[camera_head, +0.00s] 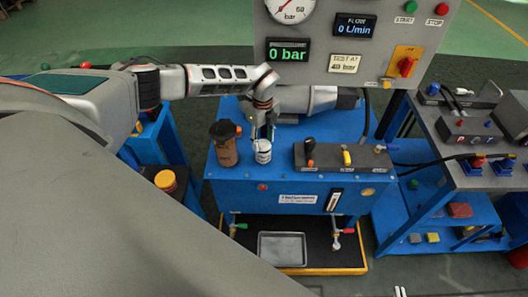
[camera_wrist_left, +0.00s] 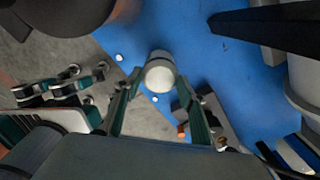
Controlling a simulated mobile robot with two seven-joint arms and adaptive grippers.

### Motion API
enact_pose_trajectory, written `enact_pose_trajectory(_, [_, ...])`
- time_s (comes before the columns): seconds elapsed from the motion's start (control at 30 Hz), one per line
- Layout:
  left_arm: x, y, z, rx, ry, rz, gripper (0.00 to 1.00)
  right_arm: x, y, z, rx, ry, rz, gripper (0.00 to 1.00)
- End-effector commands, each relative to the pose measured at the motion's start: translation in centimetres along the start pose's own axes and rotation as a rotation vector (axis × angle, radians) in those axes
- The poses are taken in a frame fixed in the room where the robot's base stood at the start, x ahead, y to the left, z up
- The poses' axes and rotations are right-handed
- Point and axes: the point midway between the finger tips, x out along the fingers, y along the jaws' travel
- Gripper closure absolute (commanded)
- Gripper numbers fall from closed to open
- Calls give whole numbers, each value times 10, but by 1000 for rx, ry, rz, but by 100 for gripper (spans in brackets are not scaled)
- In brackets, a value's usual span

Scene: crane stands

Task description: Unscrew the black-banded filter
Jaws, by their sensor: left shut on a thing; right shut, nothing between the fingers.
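The black-banded filter (camera_head: 263,153) is a small pale canister with thin dark marking, upright on top of the blue stand. My left gripper (camera_head: 263,138) comes down from above and is shut on it. In the left wrist view the pale round end of the filter (camera_wrist_left: 160,74) sits between the two fingertips. Its lower part is hidden there. A brown canister (camera_head: 224,150) with a dark cap stands just left of it. My right gripper (camera_head: 400,291) shows only as pale tips at the bottom edge of the head view, close together and holding nothing.
A dark valve block (camera_head: 342,158) with coloured knobs lies right of the filter. A gauge panel (camera_head: 350,40) reading 0 bar rises behind. A metal tray (camera_head: 282,249) lies below the stand's front. Another blue stand (camera_head: 430,200) is at right.

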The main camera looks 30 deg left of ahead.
Motion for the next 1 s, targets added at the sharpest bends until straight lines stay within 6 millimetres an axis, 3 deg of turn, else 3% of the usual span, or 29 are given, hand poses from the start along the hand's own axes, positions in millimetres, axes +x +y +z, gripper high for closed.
enact_pose_trajectory(0.27, [0,0,0,-41,1,1,100,0,0,0,0,0,0,100])
enact_pose_trajectory(0.63, [0,0,0,-429,1,1,100,0,0,0,0,0,0,100])
enact_pose_trajectory(1.0, [0,1,0,-467,0,2,100,0,0,0,0,0,0,100])
